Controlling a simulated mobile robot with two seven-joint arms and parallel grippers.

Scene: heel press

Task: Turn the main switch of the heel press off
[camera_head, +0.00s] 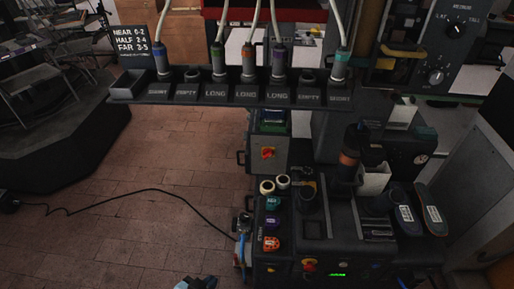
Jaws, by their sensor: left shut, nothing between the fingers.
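The heel press (320,230) stands right of centre, a dark machine with several coloured buttons on its left top. A red rotary switch on a yellow plate (268,153) sits on a grey box behind the buttons. A second red and yellow control (309,265) is on the press's front face, beside a small green display (337,275). I cannot tell from labels which one is the main switch. My left gripper (196,284) is at the bottom edge, partly cut off, shut and empty. It is left of the press and apart from both controls. I do not make out my right gripper.
A dark rack (230,93) with hanging cabled tools crosses above the press. Two shoe-shaped pieces (419,213) lie on its right. A black cable (150,192) runs over the brick floor. A dark platform (60,150) is at left.

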